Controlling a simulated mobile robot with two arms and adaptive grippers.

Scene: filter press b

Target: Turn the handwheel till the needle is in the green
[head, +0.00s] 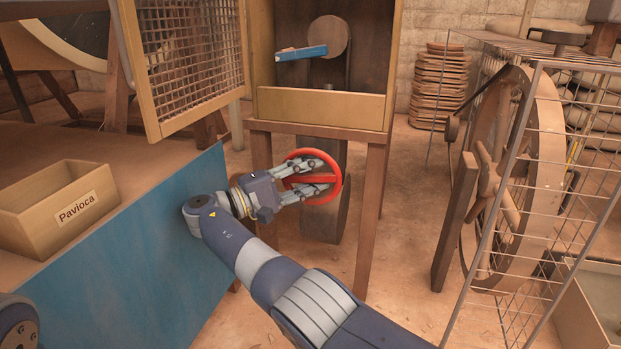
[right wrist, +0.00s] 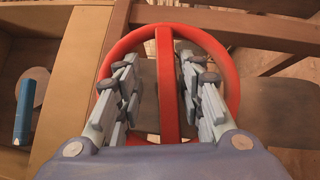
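The red handwheel (head: 336,190) stands below the open wooden cabinet, in the middle of the head view. It fills the middle of the right wrist view (right wrist: 229,66), where one straight spoke runs up and down. My right gripper (head: 325,178) is at the wheel. Its fingers (right wrist: 162,82) are apart, one set on each side of the spoke, with gaps to it, so I see no grip. Whether the fingertips touch the rim I cannot tell. My left gripper is not in view. No needle or green zone can be made out.
The cabinet (head: 320,107) has an open mesh door (head: 190,65) at its left and a blue bar (head: 301,53) inside. A wooden box marked Pavioca (head: 58,208) sits on the left bench. A wire cage (head: 510,190) with a large wooden wheel (head: 535,180) stands at right.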

